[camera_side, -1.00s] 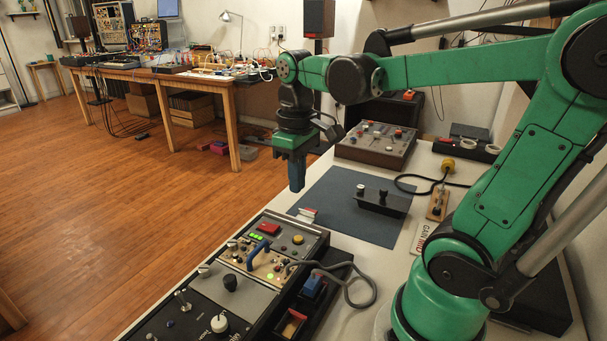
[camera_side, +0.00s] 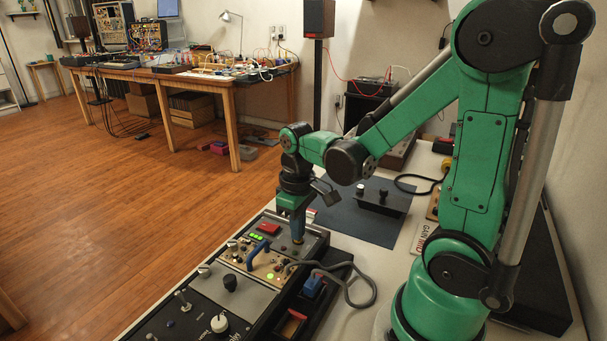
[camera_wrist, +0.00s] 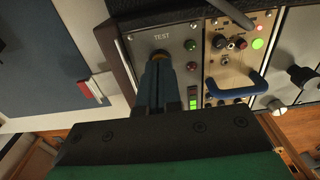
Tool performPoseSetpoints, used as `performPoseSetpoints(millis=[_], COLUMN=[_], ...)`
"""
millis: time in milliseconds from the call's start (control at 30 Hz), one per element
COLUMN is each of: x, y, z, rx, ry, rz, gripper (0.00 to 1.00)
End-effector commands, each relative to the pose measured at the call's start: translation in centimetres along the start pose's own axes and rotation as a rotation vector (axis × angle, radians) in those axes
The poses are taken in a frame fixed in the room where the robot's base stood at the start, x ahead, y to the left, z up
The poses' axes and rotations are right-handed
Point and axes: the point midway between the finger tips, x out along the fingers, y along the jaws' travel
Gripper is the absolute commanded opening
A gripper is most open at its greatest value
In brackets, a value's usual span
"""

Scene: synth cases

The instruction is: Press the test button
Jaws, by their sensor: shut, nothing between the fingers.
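The test panel (camera_side: 315,240) is the grey far section of the long dark console; in the wrist view its grey face (camera_wrist: 140,40) bears the printed word TEST. The test button is almost wholly hidden behind my fingertips, just below that word; only a dark round edge (camera_wrist: 160,52) shows there. My gripper (camera_side: 298,240) points down at this spot with its fingers together and nothing between them. In the wrist view my gripper (camera_wrist: 159,62) covers the button. I cannot tell whether the tips touch it or whether it is pressed down.
A blue handle (camera_side: 258,255) stands up from the neighbouring panel. A grey cable (camera_side: 345,285) loops at the right. A black box with knobs (camera_side: 383,200) sits on the blue-grey mat (camera_side: 345,218).

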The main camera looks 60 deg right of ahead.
Motion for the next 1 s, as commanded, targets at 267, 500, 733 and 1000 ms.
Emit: performPoseSetpoints(millis=[267,500,733,1000], x=[0.3,1.8,1.8,1.1], y=[0.0,0.0,0.0,0.0], z=[0.0,-0.1,-0.1,-0.2], rx=[0.000,-0.001,-0.002,-0.002], ry=[0.000,0.004,0.005,0.002], rz=[-0.001,-0.001,-0.001,-0.002], gripper=[0.00,0.00,0.00,0.00])
